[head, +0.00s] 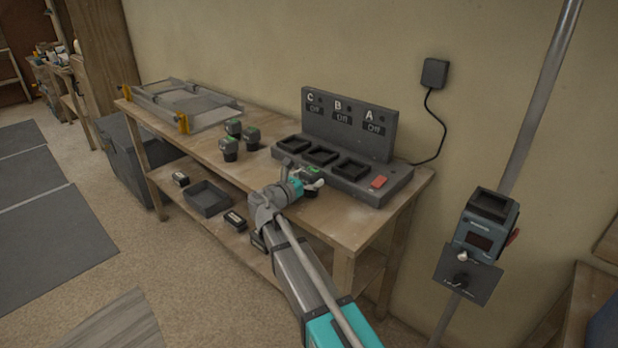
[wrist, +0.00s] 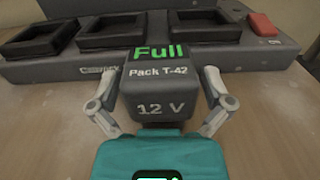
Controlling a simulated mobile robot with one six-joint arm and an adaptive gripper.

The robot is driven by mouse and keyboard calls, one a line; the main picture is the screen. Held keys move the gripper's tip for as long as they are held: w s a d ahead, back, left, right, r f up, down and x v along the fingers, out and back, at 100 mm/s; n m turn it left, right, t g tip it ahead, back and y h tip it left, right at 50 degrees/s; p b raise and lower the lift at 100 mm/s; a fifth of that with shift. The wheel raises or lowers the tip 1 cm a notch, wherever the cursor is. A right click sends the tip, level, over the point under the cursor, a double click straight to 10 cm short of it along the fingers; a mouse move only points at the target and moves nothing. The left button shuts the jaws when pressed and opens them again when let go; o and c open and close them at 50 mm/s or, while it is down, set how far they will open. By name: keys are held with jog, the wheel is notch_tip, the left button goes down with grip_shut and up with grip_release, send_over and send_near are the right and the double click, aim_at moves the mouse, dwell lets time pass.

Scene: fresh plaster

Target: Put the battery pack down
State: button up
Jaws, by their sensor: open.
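The dark battery pack (wrist: 163,96), marked "Full", "Pack T-42" and "12 V", is in front of the charger in the wrist view. In the head view only its green-marked top (head: 313,170) shows past my gripper (head: 306,187). The pack appears to rest on the workbench (head: 270,180), though its base is hidden. My gripper (wrist: 158,92) is open, with one finger on each side of the pack. The charger (head: 352,178) has three empty bays, labelled C, B and A, each showing "Off".
Several green-topped packs (head: 230,148) stand on the bench left of the charger. A grey tray frame (head: 190,105) lies at the far left end. The lower shelf holds a dark bin (head: 208,199) and small black packs. A post-mounted device (head: 486,225) stands at right.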

jog(key=shift+r, duration=0.15)
jog(key=v, duration=1.2)
dwell(0.7)
